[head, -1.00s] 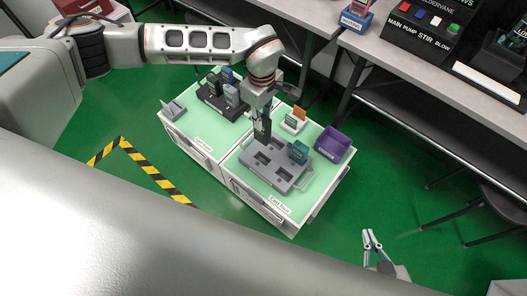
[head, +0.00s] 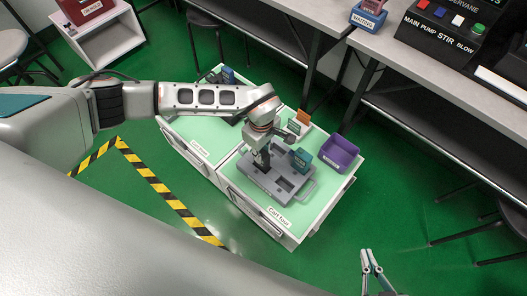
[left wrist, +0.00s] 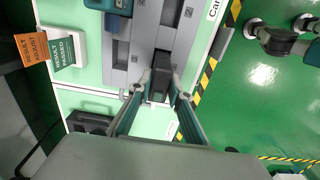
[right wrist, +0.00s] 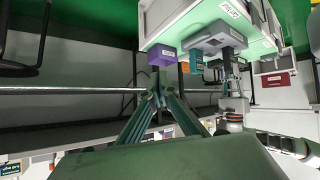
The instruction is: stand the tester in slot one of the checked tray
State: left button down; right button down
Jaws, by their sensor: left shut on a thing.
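My left gripper (head: 260,160) is shut on a dark tester (left wrist: 161,72) and points down over the grey slotted tray (head: 283,197). The dark tester looks upright at the tray's left end. I cannot tell how deep it sits in a slot, because my gripper hides part of it. Bare slots show in the tray in the left wrist view (left wrist: 172,14). A teal tester (head: 301,159) stands at the tray's right side. My right gripper (head: 367,252) is away from the cart, over the floor at the lower right, empty, its fingertips close together in the right wrist view (right wrist: 161,95).
A purple bin (head: 338,153) stands on the cart right of the tray. A white holder with green and orange cards (left wrist: 63,48) is behind the tray. A second cart top (head: 195,135) adjoins at left. Benches stand behind; green floor is clear in front.

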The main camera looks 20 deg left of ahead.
pick_arm(q)
jog(key=shift+f, duration=0.5)
jog(key=c, duration=1.8)
grip_release()
jog(key=shift+c, duration=0.2)
pick_arm(e)
jog(key=shift+w+a+r, duration=0.45)
jog(key=shift+w+r, duration=0.05)
